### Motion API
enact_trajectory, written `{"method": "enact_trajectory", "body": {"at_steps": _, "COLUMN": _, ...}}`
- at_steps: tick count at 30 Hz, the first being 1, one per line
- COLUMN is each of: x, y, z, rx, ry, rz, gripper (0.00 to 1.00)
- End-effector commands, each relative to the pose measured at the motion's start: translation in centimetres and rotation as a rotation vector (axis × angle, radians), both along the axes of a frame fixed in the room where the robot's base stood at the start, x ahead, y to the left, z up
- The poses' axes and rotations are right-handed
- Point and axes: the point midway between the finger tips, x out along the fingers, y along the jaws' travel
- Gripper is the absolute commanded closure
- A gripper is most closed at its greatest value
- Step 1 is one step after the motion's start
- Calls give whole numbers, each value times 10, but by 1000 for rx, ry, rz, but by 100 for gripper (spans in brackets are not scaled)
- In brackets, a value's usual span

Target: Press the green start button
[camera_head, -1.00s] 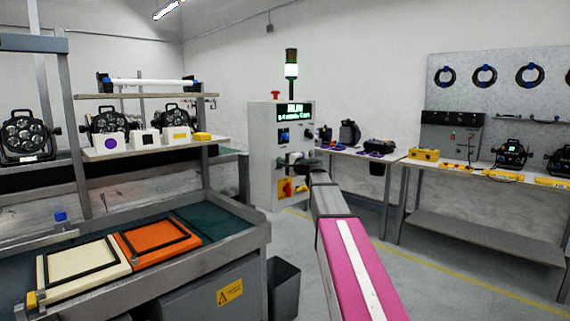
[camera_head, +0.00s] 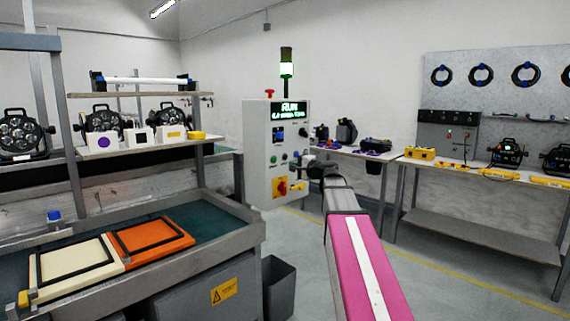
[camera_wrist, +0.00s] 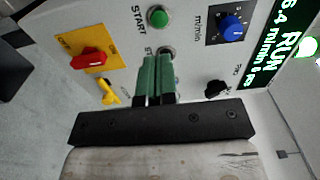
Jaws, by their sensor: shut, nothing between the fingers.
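The green start button (camera_wrist: 159,17), beside the label START, is near the top of the wrist view. In the head view it is a small green dot (camera_head: 273,159) on the left of the control box's front. My gripper (camera_wrist: 159,58) is shut and empty, its green fingers side by side. The fingertips are beside the start button, not over it. They partly hide another ringed button (camera_wrist: 168,52) with a mostly covered label. Whether the tips touch the panel I cannot tell. In the head view my gripper (camera_head: 304,161) is at the box's right side.
The control box (camera_head: 256,175) has a lit display (camera_wrist: 293,45) reading RUN, a blue knob (camera_wrist: 232,27), a black knob (camera_wrist: 216,88) and a red switch (camera_wrist: 89,60) on yellow. A green-lit tower lamp (camera_head: 287,69) stands above. A bench with orange and cream panels (camera_head: 150,240) is left.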

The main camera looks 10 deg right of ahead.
Motion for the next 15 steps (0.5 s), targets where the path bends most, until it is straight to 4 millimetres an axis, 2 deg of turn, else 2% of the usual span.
{"method": "enact_trajectory", "body": {"at_steps": 1, "x": -10, "y": -6, "z": 0, "rx": 0, "ry": 0, "rz": -3, "gripper": 100}}
{"method": "enact_trajectory", "body": {"at_steps": 6, "x": -26, "y": -18, "z": 0, "rx": 0, "ry": 0, "rz": -2, "gripper": 100}}
{"method": "enact_trajectory", "body": {"at_steps": 15, "x": -32, "y": -23, "z": 0, "rx": 0, "ry": 0, "rz": -1, "gripper": 100}}
